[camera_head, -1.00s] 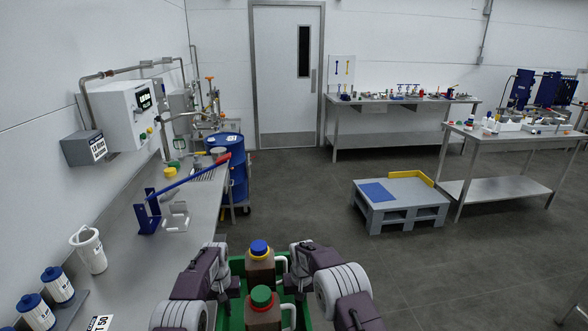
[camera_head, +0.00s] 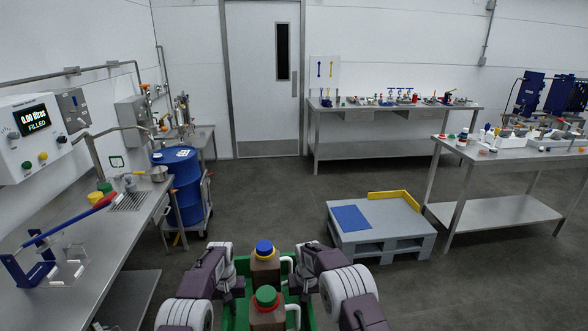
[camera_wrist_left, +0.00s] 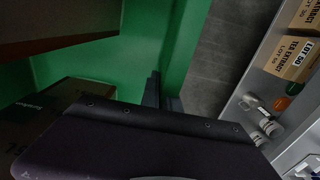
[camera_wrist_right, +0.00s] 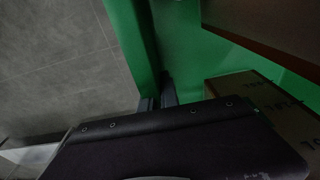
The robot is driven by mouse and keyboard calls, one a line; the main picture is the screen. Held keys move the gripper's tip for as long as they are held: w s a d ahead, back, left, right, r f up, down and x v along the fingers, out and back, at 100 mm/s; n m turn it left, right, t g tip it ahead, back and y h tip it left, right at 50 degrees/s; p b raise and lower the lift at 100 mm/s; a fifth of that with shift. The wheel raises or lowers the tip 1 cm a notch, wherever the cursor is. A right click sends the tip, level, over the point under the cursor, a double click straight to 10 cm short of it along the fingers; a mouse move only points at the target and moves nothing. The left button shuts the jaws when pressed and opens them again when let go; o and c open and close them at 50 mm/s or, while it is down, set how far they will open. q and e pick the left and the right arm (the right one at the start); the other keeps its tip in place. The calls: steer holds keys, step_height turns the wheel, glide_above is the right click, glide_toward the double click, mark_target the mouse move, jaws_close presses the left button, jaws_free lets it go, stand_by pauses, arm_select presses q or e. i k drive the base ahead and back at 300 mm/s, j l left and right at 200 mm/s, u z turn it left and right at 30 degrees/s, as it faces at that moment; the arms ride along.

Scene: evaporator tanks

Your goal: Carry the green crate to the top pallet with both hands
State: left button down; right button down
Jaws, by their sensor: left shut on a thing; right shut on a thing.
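The green crate (camera_head: 241,317) is at the bottom middle of the head view, in front of my body. It holds a brown jug with a blue cap (camera_head: 264,265) and a brown jug with a green cap (camera_head: 267,312). My left gripper (camera_head: 236,287) is shut on the crate's left wall; the wall also fills the left wrist view (camera_wrist_left: 150,40). My right gripper (camera_head: 303,282) is shut on its right wall, green in the right wrist view (camera_wrist_right: 180,45). The grey pallet stack (camera_head: 385,243) stands on the floor ahead and right, with a blue mat (camera_head: 350,218) on top.
A yellow corner rail (camera_head: 395,194) edges the pallet's far right. A steel bench (camera_head: 110,240) runs along the left, with a blue drum (camera_head: 178,195) on a cart beyond. A table (camera_head: 500,210) stands right of the pallet. Open floor (camera_head: 270,195) lies between.

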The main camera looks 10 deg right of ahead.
mark_target(391, 214)
steer(key=i+l, duration=0.3)
steer(key=l, duration=0.25)
steer(key=i+l, duration=0.35)
steer(key=l, duration=0.2)
steer(key=i+l, duration=0.3)
steer(key=l, duration=0.25)
steer(key=i+l, duration=0.35)
steer(key=l, duration=0.2)
steer(key=i+l, duration=0.3)
steer(key=l, duration=0.25)
steer(key=i+l, duration=0.3)
steer(key=l, duration=0.25)
steer(key=i+l, duration=0.35)
steer(key=l, duration=0.2)
steer(key=i+l, duration=0.3)
steer(key=l, duration=0.2)
steer(key=i+l, duration=0.95)
steer(key=i, duration=0.15)
